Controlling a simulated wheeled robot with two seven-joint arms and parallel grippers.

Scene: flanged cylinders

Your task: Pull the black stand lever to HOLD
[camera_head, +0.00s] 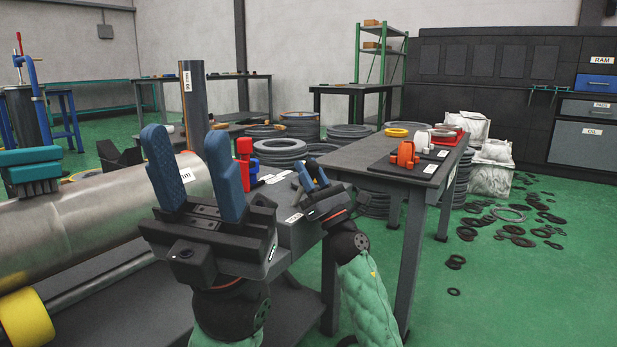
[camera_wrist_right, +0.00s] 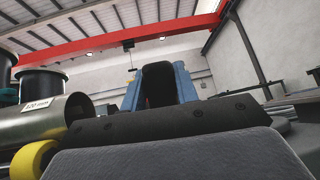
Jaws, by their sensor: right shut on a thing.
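My left gripper (camera_head: 190,165) is large in the near middle of the head view. Its two blue fingers stand wide apart with nothing between them. My right gripper (camera_head: 311,176) is further back and to the right, beside the grey stand top. In the right wrist view, its blue fingers (camera_wrist_right: 158,84) are closed around a black upright piece with a rounded top, which I take to be the black stand lever (camera_wrist_right: 158,90). The lever is hard to make out in the head view. White labels (camera_head: 294,217) lie near the right gripper, too small to read.
A big silver cylinder (camera_head: 110,215) lies at the left, with a yellow roller (camera_head: 25,318) below it. A small red and blue object (camera_head: 246,160) stands behind the left gripper. A dark table (camera_head: 375,166) with orange parts stands to the right. Black rings litter the green floor.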

